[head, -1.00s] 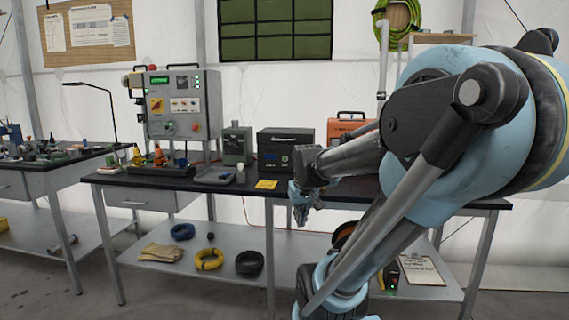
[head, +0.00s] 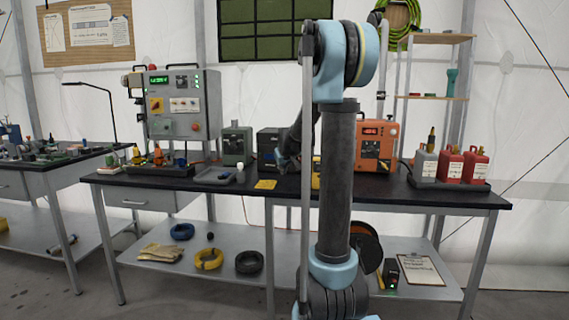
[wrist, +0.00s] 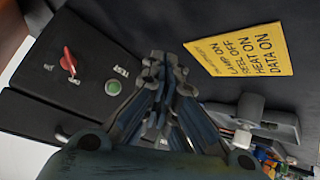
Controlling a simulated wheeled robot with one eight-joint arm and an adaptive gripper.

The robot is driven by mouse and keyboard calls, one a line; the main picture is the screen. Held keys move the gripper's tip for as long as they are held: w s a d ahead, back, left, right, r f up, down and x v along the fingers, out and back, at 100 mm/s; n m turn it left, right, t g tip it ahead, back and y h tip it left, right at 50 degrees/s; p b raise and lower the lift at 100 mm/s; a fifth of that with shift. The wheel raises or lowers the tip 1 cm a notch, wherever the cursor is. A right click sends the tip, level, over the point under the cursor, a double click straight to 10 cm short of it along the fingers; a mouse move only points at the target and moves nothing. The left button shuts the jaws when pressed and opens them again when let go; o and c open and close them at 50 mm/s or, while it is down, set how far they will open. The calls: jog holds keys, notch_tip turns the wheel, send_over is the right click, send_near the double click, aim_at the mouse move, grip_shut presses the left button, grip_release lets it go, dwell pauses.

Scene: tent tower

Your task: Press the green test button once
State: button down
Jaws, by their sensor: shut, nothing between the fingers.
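The green test button (wrist: 113,87) is a small round button on a dark panel, beside the label "TEST" in the wrist view. A red switch (wrist: 68,60) with ON marking sits near it. The panel appears to belong to the black box (head: 268,146) on the workbench; the button itself cannot be made out in the head view. My gripper (wrist: 160,62) is shut and empty, its fingertips to the right of the button in the wrist view and apart from it in the picture. In the head view my gripper (head: 285,164) is in front of the black box.
A yellow card (wrist: 243,50) lies on the black bench top (head: 230,186). A grey control cabinet (head: 182,105) and a green device (head: 237,145) stand left of the box. An orange unit (head: 375,146) and red canisters (head: 475,168) stand to the right.

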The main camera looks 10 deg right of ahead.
jog(key=shift+w, duration=0.65)
jog(key=shift+w, duration=0.15)
jog(key=shift+w+d, duration=0.45)
jog(key=shift+w, duration=0.9)
jog(key=shift+w+d, duration=0.45)
jog(key=shift+w, duration=0.85)
jog(key=shift+w+d, duration=0.45)
jog(key=shift+w, duration=0.9)
jog(key=shift+w, duration=0.15)
jog(key=shift+w+d+r, duration=0.1)
jog(key=shift+w, duration=0.15)
jog(key=shift+w+d, duration=0.15)
jog(key=shift+w, duration=0.3)
jog(key=shift+s, duration=0.1)
jog(key=shift+s+a, duration=0.3)
jog(key=shift+s, duration=0.45)
